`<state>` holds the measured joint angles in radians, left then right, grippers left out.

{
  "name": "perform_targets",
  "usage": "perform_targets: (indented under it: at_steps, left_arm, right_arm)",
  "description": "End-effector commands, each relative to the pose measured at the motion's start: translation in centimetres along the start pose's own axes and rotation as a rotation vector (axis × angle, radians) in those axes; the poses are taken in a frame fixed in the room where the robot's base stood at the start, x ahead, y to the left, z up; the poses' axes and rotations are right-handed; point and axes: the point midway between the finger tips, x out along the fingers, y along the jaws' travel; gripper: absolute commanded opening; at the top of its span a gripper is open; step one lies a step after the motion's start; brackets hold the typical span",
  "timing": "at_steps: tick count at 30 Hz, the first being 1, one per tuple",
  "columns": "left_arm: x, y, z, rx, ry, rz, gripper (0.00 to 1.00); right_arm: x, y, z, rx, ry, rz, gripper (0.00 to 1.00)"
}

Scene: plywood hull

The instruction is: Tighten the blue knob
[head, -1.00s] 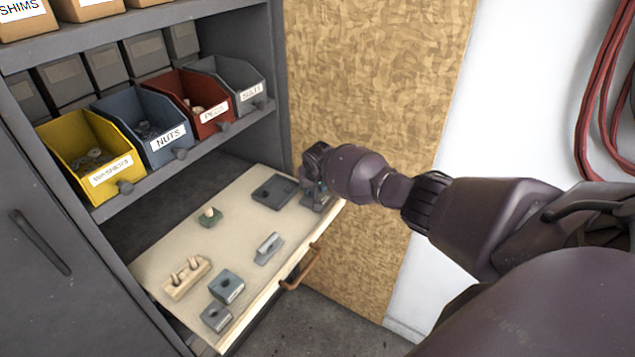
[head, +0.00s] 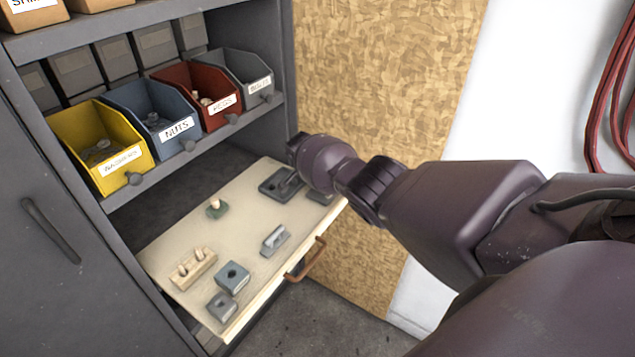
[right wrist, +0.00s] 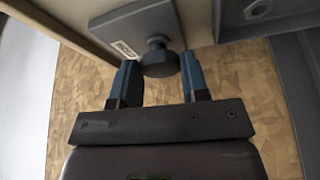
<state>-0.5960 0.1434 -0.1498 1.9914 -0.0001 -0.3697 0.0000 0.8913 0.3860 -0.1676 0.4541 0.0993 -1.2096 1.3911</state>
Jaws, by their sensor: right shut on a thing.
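In the right wrist view, a dark blue-grey round knob (right wrist: 160,62) sits on a short stem on a grey block (right wrist: 140,27) with a small white label. My right gripper (right wrist: 160,76) has its two blue fingers on either side of the knob, shut on it. In the head view, my right gripper (head: 292,165) is at the far right corner of the pulled-out drawer (head: 235,240), by a dark grey block (head: 272,190). The knob is hidden there by my gripper and wrist. My left gripper is in neither view.
The drawer also holds a wooden peg block (head: 193,268), grey blocks (head: 231,277), a grey bracket (head: 275,240) and a green-based peg (head: 216,208). Yellow (head: 100,145), blue (head: 150,118), red (head: 195,95) and grey bins stand above. A chipboard panel (head: 380,90) is behind.

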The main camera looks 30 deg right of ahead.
Motion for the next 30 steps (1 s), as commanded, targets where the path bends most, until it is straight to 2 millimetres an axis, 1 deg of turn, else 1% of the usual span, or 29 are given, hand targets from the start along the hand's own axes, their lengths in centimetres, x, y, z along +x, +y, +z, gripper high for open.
perform_targets:
  at_steps: [1, 9, 14, 21, 26, 30]
  left_arm:
    - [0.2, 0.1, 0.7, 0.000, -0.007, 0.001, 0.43]
    - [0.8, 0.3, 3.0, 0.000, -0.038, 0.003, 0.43]
    - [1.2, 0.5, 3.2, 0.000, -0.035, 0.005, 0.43]
    - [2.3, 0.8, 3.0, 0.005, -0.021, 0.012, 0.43]
    - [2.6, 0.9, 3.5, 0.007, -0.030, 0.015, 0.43]
    - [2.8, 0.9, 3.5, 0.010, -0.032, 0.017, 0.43]
  right_arm:
    - [0.3, -0.1, 0.2, 0.041, -0.002, 0.020, 0.18]
    - [0.4, -0.4, 0.1, 0.278, -0.001, 0.118, 0.18]
    - [0.5, -0.5, 0.1, 0.418, -0.001, 0.176, 0.18]
    - [0.5, -0.7, -0.1, 0.617, 0.000, 0.259, 0.18]
    - [0.4, -0.8, -0.2, 0.728, 0.000, 0.302, 0.18]
    - [0.3, -0.9, -0.4, 0.802, 0.000, 0.331, 0.18]
